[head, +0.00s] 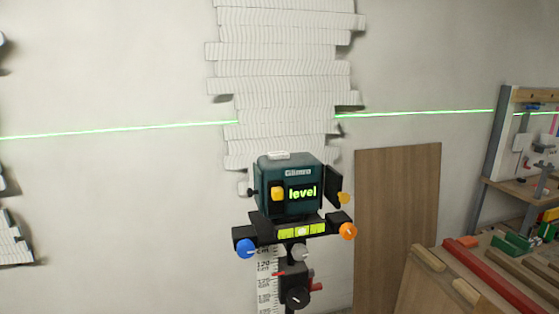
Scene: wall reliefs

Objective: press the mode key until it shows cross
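A dark teal laser level (270,183) stands on a black mount in the middle of the head view. Its small screen (302,193) reads "level" in bright green letters. A yellow key (278,194) sits just left of the screen; no label on it can be read, so I cannot tell whether it is the mode key. A white part (279,155) lies on top of the housing. One green horizontal line (420,113) runs across the wall behind, and no vertical line shows. My gripper is not in view.
The mount carries a blue knob (246,249), an orange knob (348,231) and a yellow-green vial (302,231). A white relief of stacked strips (283,60) is on the wall. A brown board (396,215) leans at right, beside a bench with timber and a red bar (480,275).

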